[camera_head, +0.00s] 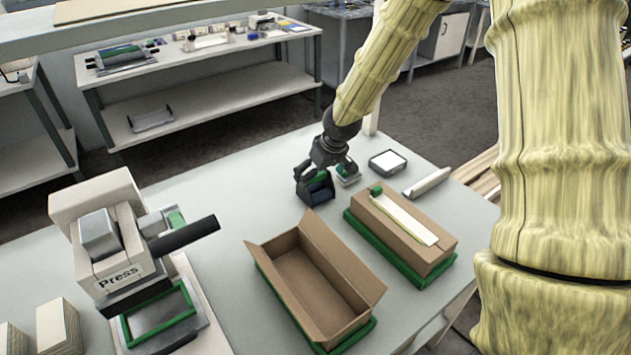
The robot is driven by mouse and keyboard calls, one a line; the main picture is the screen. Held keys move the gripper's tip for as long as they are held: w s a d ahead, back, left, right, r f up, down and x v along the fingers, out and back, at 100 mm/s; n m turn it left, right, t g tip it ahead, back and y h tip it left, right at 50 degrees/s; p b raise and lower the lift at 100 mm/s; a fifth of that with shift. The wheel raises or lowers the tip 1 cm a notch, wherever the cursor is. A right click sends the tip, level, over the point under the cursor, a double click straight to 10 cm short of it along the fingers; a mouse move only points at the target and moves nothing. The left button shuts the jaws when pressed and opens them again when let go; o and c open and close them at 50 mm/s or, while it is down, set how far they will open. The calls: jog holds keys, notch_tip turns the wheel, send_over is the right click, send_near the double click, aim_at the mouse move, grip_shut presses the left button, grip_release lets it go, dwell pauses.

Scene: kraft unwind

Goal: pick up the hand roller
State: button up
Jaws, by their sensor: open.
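My gripper (325,176) is low over the far part of the work table, its dark fingers spread apart. A small dark blue and green thing (319,188) sits at the fingers, on or just above the table. It looks like the hand roller, but the fingers partly cover it and I cannot be sure. I cannot tell whether the fingers touch it. A small grey piece (348,178) shows beside the right finger.
An open cardboard box (300,278) and a closed one (412,228) on green bases stand nearer. A white-topped pad (388,161) and a pale bar (427,182) lie right of my gripper. A press (120,250) stands left. Table (235,190) left of my gripper is clear.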

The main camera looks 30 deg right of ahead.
aim_at(313, 186)
jog(key=shift+w+a+p+x, duration=0.1)
jog(key=shift+p+x, duration=0.15)
jog(key=shift+x, duration=0.5)
jog(key=shift+w+a+p+x, duration=0.1)
jog(key=shift+p+x, duration=0.15)
jog(key=shift+x, duration=1.55)
jog(key=shift+c, duration=0.2)
jog(key=c, duration=1.2)
